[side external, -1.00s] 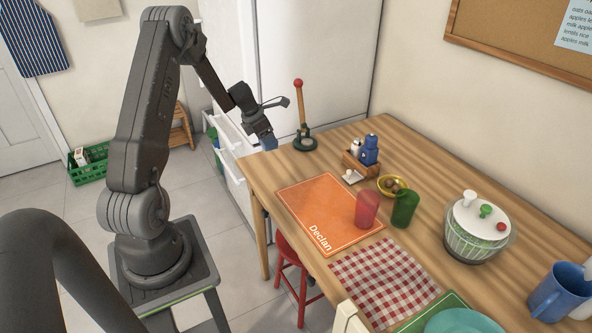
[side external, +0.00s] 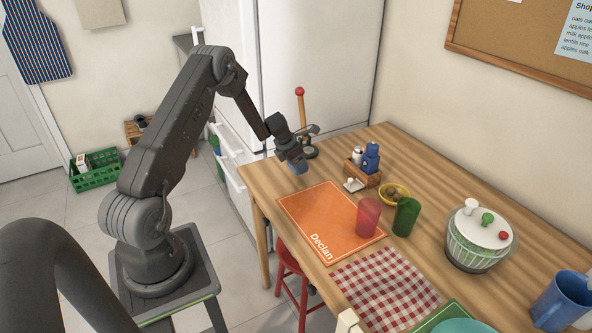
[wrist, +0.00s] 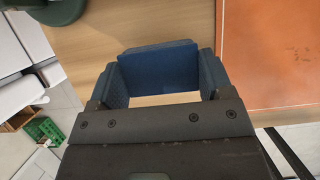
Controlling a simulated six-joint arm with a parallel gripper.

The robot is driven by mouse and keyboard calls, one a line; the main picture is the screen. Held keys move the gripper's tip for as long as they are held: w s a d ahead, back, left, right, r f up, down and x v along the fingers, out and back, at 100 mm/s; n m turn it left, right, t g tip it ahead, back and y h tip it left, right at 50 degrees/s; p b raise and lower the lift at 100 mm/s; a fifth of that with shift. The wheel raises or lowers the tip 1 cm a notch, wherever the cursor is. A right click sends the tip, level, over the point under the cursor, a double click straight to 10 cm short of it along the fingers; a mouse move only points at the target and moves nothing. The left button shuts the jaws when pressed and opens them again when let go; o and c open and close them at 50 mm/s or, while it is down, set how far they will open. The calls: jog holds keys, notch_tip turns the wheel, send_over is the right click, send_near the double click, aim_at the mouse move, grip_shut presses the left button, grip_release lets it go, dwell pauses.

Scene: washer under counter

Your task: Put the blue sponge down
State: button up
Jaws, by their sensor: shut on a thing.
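My gripper (side external: 295,158) is over the far left part of the wooden table, pointing down. It is shut on the blue sponge (side external: 298,168), which shows as a small blue patch below the fingers in the side view. In the wrist view the blue sponge (wrist: 160,69) spans the gap between the two fingertips of my gripper (wrist: 162,76), with bare wood around it. I cannot tell whether the sponge touches the table.
An orange placemat (side external: 322,215) lies just nearer the camera, with red (side external: 367,217) and green (side external: 406,217) tumblers at its edge. A paper-towel-like stand with a red knob (side external: 300,92) is close behind my gripper. A condiment caddy (side external: 362,172) stands right. Bare wood lies between.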

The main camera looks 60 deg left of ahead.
jog(key=shift+f, duration=1.6)
jog(key=shift+f, duration=0.1)
jog(key=o, duration=1)
jog(key=shift+c, duration=0.2)
